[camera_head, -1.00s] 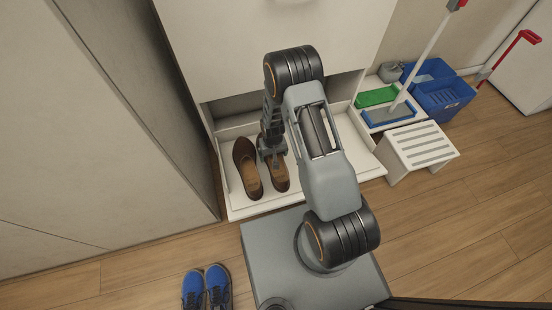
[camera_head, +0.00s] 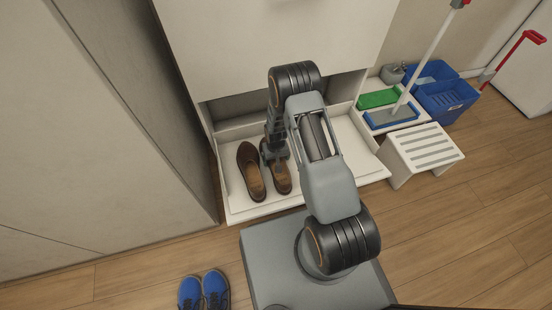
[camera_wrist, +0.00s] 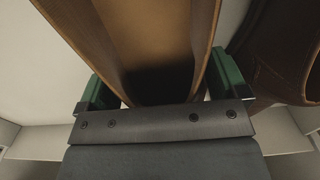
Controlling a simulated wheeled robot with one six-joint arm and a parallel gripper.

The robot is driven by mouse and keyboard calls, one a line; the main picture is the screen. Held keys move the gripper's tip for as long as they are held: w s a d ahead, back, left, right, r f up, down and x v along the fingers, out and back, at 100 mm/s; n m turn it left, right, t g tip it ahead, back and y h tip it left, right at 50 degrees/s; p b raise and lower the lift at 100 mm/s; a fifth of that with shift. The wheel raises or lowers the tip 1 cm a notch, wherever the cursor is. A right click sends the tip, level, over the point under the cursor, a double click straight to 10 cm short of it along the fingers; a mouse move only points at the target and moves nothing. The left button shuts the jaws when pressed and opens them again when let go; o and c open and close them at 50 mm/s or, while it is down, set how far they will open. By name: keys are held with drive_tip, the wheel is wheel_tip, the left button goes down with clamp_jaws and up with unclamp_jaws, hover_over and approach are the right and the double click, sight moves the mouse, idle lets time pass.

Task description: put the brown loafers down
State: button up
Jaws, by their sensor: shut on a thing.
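The brown loafers lie side by side in the open white drawer in the head view: the left loafer (camera_head: 251,172) and the right loafer (camera_head: 281,178). My gripper (camera_head: 275,155) is at the heel end of the right loafer, pointing down. In the wrist view, the green-sided fingers of my gripper (camera_wrist: 160,92) are on either side of the held loafer (camera_wrist: 135,35), shut on it. The other loafer (camera_wrist: 275,55) shows at the right there, apart from the fingers. I cannot tell whether the held loafer's sole touches the drawer floor.
The white drawer (camera_head: 335,182) has bare floor to the right of the loafers. Blue shoes (camera_head: 204,290) stand on the wood floor in front. A white slatted stool (camera_head: 422,150), a blue bin (camera_head: 445,98) and a mop (camera_head: 392,117) stand at the right. A tall cabinet side bounds the left.

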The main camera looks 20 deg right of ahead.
drive_tip(key=o, duration=1.1)
wheel_tip(320, 180, up, 12)
drive_tip(key=p, duration=0.4)
drive_tip(key=shift+p, duration=0.4)
wheel_tip(320, 180, up, 16)
drive_tip(key=s+t, duration=0.1)
drive_tip(key=s, duration=0.2)
drive_tip(key=s+r+t, duration=0.1)
drive_tip(key=s+r, duration=1.3)
drive_tip(key=shift+s+t, duration=0.3)
drive_tip(key=shift+t, duration=0.1)
